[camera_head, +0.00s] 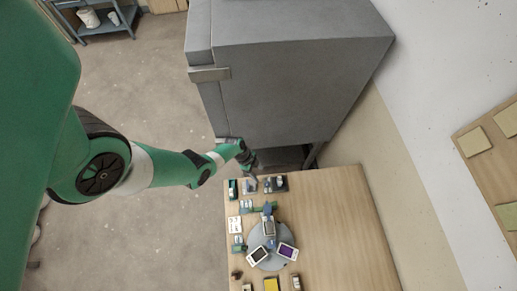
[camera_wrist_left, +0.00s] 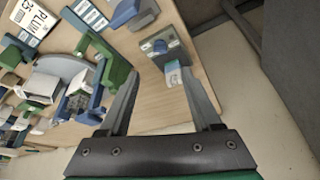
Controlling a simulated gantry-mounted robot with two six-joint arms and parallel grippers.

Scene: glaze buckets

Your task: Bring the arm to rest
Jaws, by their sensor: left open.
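My left arm (camera_head: 150,168) reaches in from the left in the head view. Its gripper (camera_head: 251,163) is over the far left corner of the wooden table (camera_head: 340,225), close to the grey cabinet. In the left wrist view the gripper (camera_wrist_left: 161,80) has its two fingers wide apart with nothing held. A small grey-blue stand (camera_wrist_left: 162,46) with a white and teal piece (camera_wrist_left: 173,73) lies beyond the fingertips, on the table near its edge. My right gripper is in neither view.
The large grey cabinet (camera_head: 285,85) stands just behind the table. A grey round plate (camera_head: 255,238) carries several dark-topped pieces, with green and blue holders around it. The table's right side is clear.

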